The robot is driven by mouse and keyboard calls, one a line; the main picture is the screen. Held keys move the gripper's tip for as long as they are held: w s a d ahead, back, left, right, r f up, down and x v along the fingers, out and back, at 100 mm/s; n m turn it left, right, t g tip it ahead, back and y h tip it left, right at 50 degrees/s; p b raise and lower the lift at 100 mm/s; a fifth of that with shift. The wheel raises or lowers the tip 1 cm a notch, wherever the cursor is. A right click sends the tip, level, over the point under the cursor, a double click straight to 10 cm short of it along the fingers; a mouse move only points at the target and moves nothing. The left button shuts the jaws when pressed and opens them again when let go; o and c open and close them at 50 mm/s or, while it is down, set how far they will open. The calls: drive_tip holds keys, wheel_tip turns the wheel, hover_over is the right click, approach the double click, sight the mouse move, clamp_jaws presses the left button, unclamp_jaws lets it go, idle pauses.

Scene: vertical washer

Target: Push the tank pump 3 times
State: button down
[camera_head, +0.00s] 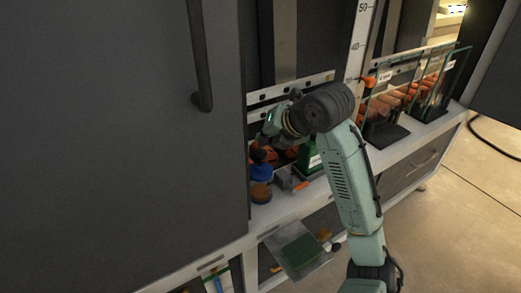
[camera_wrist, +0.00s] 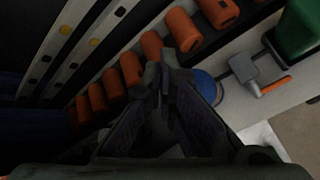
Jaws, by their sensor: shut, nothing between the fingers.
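My gripper (camera_wrist: 165,72) is shut and empty, pointing down over the shelf in the wrist view. In the head view the wrist end of my arm is above the shelf at the cabinet's edge, and the fingertips are hard to make out. A blue round top (camera_head: 261,171) sits close below it, with an amber-brown round container (camera_head: 260,192) just in front. In the wrist view the blue round thing (camera_wrist: 207,88) is just right of my fingertips, partly hidden by a finger. I cannot tell for sure which part is the tank pump.
A row of orange cylinders (camera_wrist: 131,70) lies behind the fingertips. A grey tool with an orange tip (camera_wrist: 259,76) and a green container (camera_wrist: 300,28) are to the right. A tall dark cabinet door (camera_head: 120,130) stands left. Glass-sided racks (camera_head: 385,128) stand right on the shelf.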

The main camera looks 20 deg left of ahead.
sight(264, 151)
drive_tip(key=shift+r+p, duration=1.7)
drive_tip(key=shift+r, duration=0.85)
